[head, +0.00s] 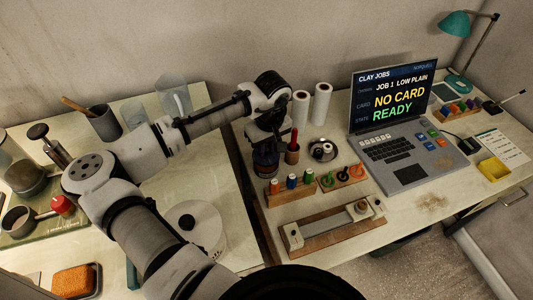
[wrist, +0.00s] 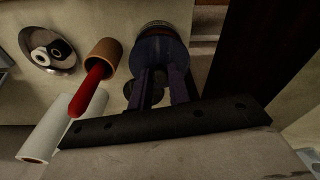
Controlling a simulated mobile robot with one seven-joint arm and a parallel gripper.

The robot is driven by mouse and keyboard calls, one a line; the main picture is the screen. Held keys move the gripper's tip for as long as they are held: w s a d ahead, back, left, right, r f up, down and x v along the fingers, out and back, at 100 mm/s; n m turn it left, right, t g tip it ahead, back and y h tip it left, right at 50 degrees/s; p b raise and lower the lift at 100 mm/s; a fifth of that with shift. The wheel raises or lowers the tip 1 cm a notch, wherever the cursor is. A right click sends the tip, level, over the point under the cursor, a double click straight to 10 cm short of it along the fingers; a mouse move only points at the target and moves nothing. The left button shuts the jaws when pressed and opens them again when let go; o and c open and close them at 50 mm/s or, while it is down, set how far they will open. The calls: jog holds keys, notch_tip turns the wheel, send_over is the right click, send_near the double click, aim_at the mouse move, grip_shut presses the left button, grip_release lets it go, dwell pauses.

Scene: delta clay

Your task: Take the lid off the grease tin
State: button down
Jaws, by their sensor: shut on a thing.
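The grease tin (head: 265,164) is a dark blue round tin standing near the left edge of the right-hand table, left of a brown cup. My gripper (head: 268,138) is directly above it, pointing down. In the wrist view the two fingers (wrist: 158,88) reach to the tin (wrist: 160,42), and they are shut on its dark lid. The lid is mostly hidden by the fingers and deep in shadow. I cannot tell whether it is still seated on the tin.
The brown cup (head: 292,154) with a red-handled tool stands close beside the tin. A metal dish (head: 322,150), two white rolls (head: 301,108) and a wooden rack of coloured bottles (head: 291,185) are near. A laptop (head: 392,125) stands further right.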

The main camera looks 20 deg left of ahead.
aim_at(267, 149)
notch_tip(267, 149, up, 17)
jog(key=b, duration=0.2)
jog(key=shift+f, duration=0.2)
